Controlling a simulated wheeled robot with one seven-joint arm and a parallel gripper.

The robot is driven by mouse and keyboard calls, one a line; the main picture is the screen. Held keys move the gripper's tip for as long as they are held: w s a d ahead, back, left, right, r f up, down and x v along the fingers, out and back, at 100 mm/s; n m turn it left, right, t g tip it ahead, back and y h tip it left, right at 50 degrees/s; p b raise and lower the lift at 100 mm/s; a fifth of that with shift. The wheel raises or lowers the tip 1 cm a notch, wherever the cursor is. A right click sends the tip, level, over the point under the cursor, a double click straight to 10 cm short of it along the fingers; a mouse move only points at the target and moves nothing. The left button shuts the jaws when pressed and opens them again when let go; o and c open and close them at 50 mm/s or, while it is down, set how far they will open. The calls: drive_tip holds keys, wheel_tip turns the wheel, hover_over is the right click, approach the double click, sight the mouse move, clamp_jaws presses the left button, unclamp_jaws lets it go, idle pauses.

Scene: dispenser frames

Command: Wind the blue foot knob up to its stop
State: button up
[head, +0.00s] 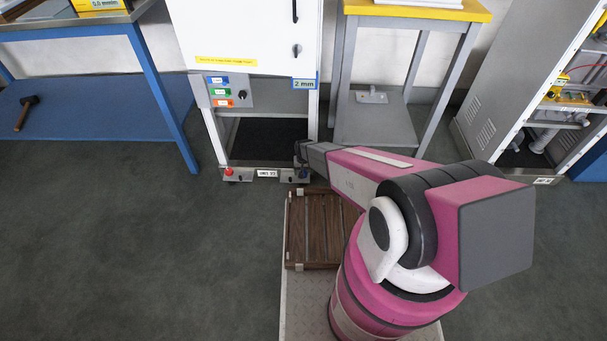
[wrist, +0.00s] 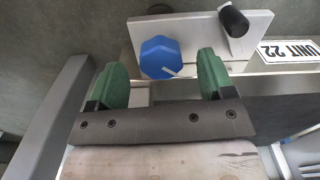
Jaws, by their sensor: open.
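The blue foot knob (wrist: 160,57) is a faceted knob with a white mark toward its lower right in the wrist view. It sits on a light grey foot bracket (wrist: 190,28). My gripper (wrist: 162,64) is open, with one green fingertip on each side of the knob and a visible gap beside the right one. Whether the left fingertip touches it I cannot tell.
A black cylindrical post (wrist: 234,20) stands on the same bracket, near the right fingertip. The white cabinet (head: 250,35) has a red knob (head: 229,172) at its left foot and a unit label (head: 267,174) between.

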wheel_tip(320, 180, up, 9)
idle(0.3)
drive_tip(key=shift+f, duration=0.1)
drive_tip(key=s+d+r, duration=0.6)
drive_tip(key=r, duration=0.6)
drive_tip(key=s+d+r, duration=0.6)
drive_tip(key=r, duration=0.6)
drive_tip(key=s+d+r, duration=0.6)
drive_tip(key=d+r, duration=0.1)
drive_tip(key=r, duration=0.5)
drive_tip(key=shift+s+m, duration=0.35)
drive_tip(key=shift+m, duration=0.05)
